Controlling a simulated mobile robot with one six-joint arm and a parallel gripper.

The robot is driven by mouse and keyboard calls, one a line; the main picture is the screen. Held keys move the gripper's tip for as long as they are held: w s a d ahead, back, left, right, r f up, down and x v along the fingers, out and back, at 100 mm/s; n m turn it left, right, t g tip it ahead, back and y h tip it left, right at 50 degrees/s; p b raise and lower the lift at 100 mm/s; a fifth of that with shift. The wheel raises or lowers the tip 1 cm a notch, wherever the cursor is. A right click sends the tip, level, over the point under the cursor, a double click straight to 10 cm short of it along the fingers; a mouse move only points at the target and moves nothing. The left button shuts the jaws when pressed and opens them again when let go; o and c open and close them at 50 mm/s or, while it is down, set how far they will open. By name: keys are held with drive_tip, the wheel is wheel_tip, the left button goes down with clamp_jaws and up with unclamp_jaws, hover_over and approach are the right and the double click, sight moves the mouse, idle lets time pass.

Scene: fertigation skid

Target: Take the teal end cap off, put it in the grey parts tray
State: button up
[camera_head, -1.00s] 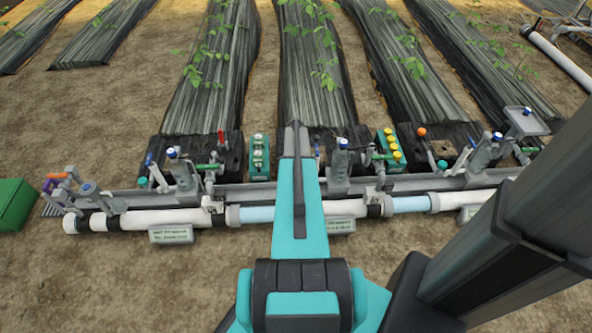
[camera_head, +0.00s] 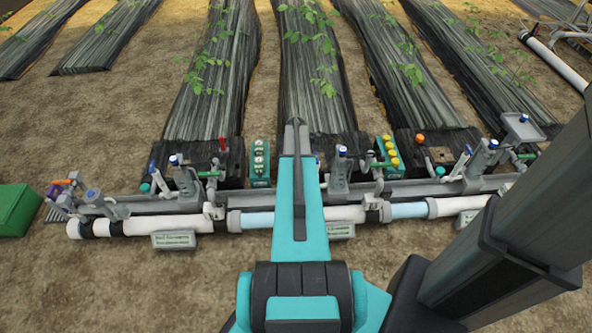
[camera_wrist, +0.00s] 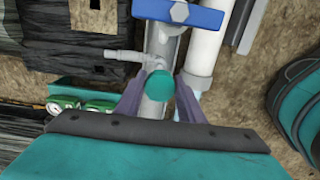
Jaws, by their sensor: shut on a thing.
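The teal end cap (camera_wrist: 160,82) shows in the middle of the wrist view, in front of a grey fitting. My gripper (camera_wrist: 160,92) is shut on it, with one purple-grey finger on each side. I cannot tell whether the cap is still seated on the fitting. In the head view my arm hides my gripper and this cap. A small grey tray (camera_head: 522,128) stands raised at the right end of the skid in the head view; it looks empty.
A blue valve handle (camera_wrist: 180,12) and a white pipe (camera_wrist: 205,50) are close to my gripper. A green gauge block (camera_head: 259,163) and a block with yellow knobs (camera_head: 387,155) stand either side of my arm. A green crate (camera_head: 15,210) is at far left.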

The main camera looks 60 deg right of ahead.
wheel_tip(320, 180, up, 19)
drive_tip(key=p, duration=1)
idle(0.4)
drive_tip(key=shift+w+r, duration=0.1)
